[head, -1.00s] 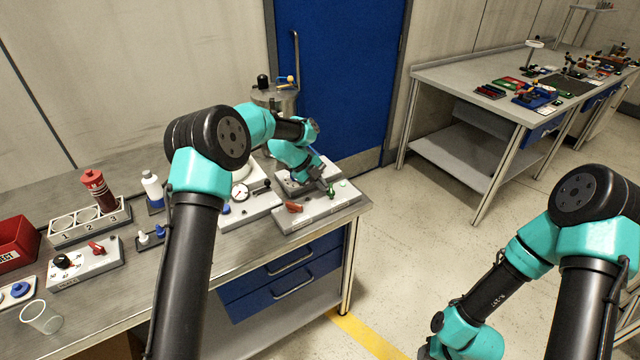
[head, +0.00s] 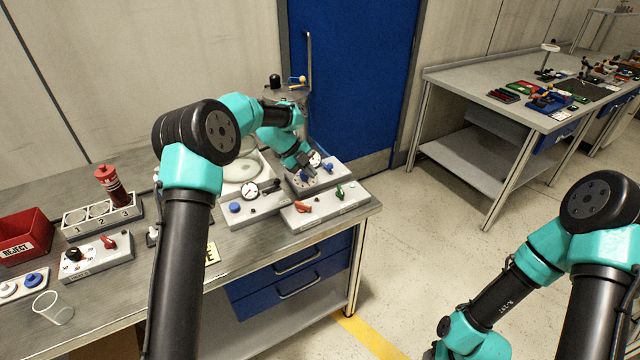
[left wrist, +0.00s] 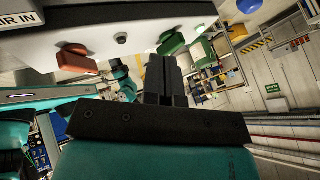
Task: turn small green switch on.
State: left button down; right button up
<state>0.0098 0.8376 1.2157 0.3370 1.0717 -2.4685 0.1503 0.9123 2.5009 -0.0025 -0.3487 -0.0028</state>
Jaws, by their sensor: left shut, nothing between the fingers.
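The small green switch (head: 340,192) sits on the right part of a grey panel box (head: 322,210) at the table's right front corner. A red switch (head: 304,207) is on the same box, left of it. My left gripper (head: 310,170) is shut and empty, behind and left of the green switch, apart from it in the head view. In the left wrist view the green switch (left wrist: 171,43) shows just beyond the shut fingers (left wrist: 163,66), with the red switch (left wrist: 75,60) to the left. My right gripper is out of view.
Behind the panel is another grey box (head: 318,180) with a blue knob. A gauge box (head: 255,203) stands to the left. A blue door (head: 355,80) is behind. Open floor lies to the right of the table.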

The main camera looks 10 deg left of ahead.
pick_arm(q)
jog(key=shift+w+a+r, duration=0.3)
jog(key=shift+a+r, duration=0.4)
jog(key=shift+r, duration=0.25)
jog(key=shift+w+a+r, duration=0.25)
jog(key=shift+a+r, duration=0.4)
jog(key=shift+r, duration=0.3)
